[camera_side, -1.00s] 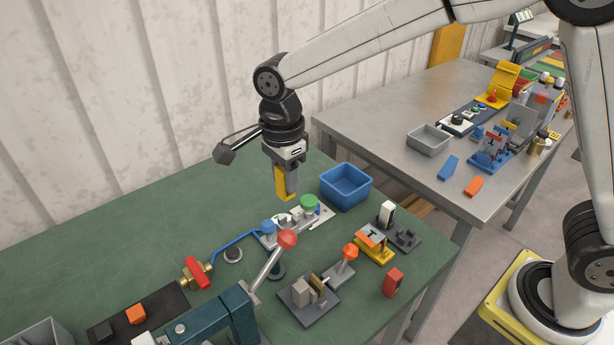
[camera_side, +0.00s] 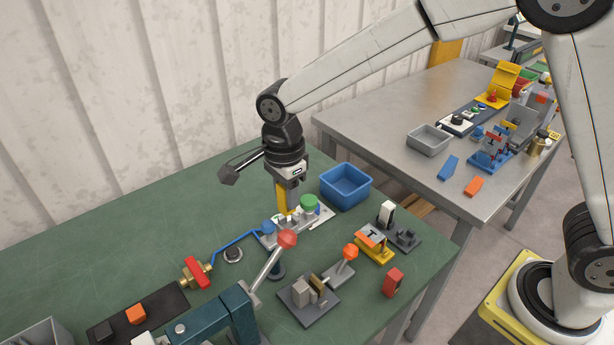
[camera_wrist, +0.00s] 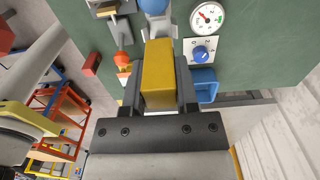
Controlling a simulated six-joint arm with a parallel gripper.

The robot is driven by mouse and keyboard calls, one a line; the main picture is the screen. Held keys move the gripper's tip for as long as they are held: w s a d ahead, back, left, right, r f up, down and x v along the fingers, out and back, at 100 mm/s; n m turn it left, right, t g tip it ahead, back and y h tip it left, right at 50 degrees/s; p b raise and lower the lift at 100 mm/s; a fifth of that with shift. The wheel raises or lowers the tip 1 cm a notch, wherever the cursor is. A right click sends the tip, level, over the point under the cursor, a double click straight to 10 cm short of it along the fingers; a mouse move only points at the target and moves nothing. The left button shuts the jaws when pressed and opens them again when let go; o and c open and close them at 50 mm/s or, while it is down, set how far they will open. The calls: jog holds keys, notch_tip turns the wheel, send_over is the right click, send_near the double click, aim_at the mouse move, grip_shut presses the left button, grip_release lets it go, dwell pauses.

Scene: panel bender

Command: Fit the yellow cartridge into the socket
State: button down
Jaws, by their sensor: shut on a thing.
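My gripper (camera_side: 289,205) is shut on the yellow cartridge (camera_side: 282,197), which hangs upright. In the wrist view the cartridge (camera_wrist: 157,72) sits between the two dark fingers of my gripper (camera_wrist: 158,88). The cartridge's lower end is just over or at a pale plate (camera_side: 322,216) between a blue ball knob (camera_side: 268,227) and a green button (camera_side: 309,202). I cannot tell whether it touches the plate. The socket itself cannot be made out; the cartridge and fingers cover that part of the plate.
A blue bin (camera_side: 346,186) stands behind and right of the plate. A red-knobbed lever (camera_side: 287,239) rises in front of it. A yellow fixture (camera_side: 374,246) and a red block (camera_side: 394,282) are to the right. The green bench is clear at back left.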

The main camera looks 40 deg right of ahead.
aim_at(287, 212)
jog(key=shift+f, duration=1.7)
jog(key=shift+f, duration=0.8)
grip_release()
jog(key=shift+r, duration=4.5)
